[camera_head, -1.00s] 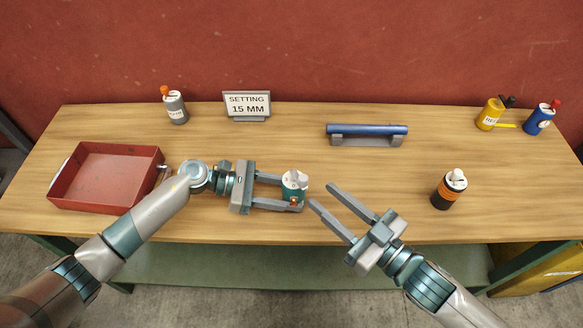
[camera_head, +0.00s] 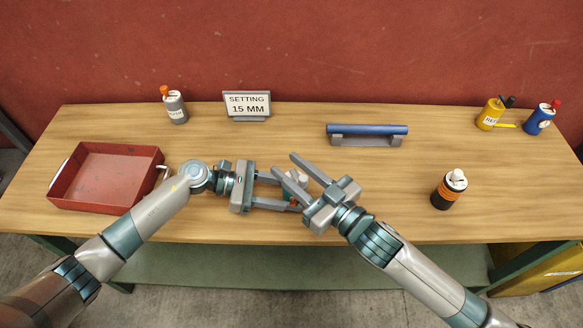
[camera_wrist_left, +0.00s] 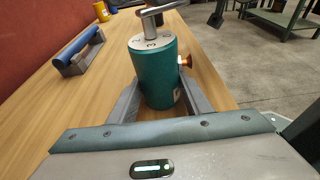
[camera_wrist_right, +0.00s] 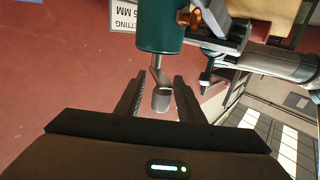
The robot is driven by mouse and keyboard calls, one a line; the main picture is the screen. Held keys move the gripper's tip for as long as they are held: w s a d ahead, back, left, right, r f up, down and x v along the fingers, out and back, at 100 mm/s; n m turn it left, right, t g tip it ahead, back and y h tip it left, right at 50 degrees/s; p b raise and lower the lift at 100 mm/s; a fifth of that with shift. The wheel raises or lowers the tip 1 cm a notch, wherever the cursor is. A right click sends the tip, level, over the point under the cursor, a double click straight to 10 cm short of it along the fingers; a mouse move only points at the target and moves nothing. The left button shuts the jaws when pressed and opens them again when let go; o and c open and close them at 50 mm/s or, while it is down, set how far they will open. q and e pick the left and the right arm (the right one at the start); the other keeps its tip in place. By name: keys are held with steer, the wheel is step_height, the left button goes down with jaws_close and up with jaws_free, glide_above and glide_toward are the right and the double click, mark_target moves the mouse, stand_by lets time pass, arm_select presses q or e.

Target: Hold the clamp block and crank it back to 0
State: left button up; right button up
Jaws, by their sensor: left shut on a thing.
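The clamp block is a teal cylinder with a pale marked top, upright on the table; it shows in the left wrist view (camera_wrist_left: 154,80) and right wrist view (camera_wrist_right: 160,25). A grey metal crank (camera_wrist_left: 158,12) stands on its top. An orange-brown knob (camera_wrist_left: 185,61) sticks out of its side. My left gripper (camera_head: 287,193) is shut on the block's sides. My right gripper (camera_head: 283,165) is open above the block, partly hiding it in the head view. The crank's handle (camera_wrist_right: 161,99) shows between its open fingers; I cannot tell whether they touch.
A sign reading SETTING 15 MM (camera_head: 247,104) stands at the back. A red tray (camera_head: 100,150) is at left. A blue bar on a grey holder (camera_head: 366,133) lies behind right.

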jaws_close()
steer(key=shift+a+r+m+t+h, duration=0.1)
steer(key=shift+a+m+t+h, duration=0.1)
steer(key=shift+m+t+h, duration=0.15)
stand_by(1.0)
steer(key=shift+h, duration=0.25)
steer(key=shift+m+t+h, duration=0.5)
steer(key=shift+m+t, duration=0.05)
steer(key=shift+m, duration=0.1)
steer(key=shift+w+a+m+t+h, duration=0.1)
steer(key=shift+m+t+h, duration=0.65)
steer(key=shift+h, duration=0.55)
steer(key=shift+w+m+t+h, duration=0.1)
steer(key=shift+m+t+h, duration=0.35)
steer(key=shift+m+h, duration=0.7)
steer(key=shift+h, duration=0.55)
